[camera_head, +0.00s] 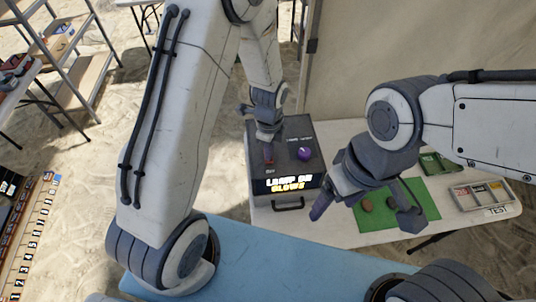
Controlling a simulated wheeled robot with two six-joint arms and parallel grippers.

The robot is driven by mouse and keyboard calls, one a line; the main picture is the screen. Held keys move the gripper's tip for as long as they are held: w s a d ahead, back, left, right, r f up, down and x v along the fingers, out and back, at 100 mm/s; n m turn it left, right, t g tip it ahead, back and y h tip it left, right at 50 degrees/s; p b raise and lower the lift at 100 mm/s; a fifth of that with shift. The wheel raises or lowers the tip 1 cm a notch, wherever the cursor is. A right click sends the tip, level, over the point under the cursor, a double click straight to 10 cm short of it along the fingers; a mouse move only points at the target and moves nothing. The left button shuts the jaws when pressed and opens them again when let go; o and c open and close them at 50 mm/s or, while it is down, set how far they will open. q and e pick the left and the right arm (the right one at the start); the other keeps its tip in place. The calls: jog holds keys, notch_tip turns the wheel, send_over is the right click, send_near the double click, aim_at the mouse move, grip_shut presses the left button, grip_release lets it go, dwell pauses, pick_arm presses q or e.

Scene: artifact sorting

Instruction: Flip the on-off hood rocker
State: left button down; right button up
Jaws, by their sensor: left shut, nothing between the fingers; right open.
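A dark box (295,172) stands on the white table in the middle of the view. My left gripper (266,138) is shut and empty, pointing down just above or at the rocker. It partly hides the rocker, and I cannot tell whether they touch. My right gripper (367,213) is open and empty over the green mat, right of the box.
The green mat (428,208) holds brown lumps (367,205). A compartment tray (482,196) with a "TEST" label lies at the right of the white table (330,226). A blue surface (270,262) is in front. Shelves (75,50) stand at the left.

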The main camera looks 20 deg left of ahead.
pick_arm(q)
notch_tip(320, 180, up, 7)
jog(key=p, duration=0.6)
dwell(0.4)
jog(key=shift+f, duration=0.1)
dwell(0.3)
jog(key=s+d+r+n+b, duration=0.6)
jog(key=s+d+r, duration=0.15)
jog(key=s, duration=0.25)
jog(key=s+r+n+h+b, duration=0.1)
jog(key=s+r+n+b, duration=0.1)
jog(key=s+n, duration=0.4)
jog(key=s, duration=0.4)
jog(key=shift+s+d+b, duration=0.15)
jog(key=shift+s+b, duration=0.25)
jog(key=shift+r, duration=0.1)
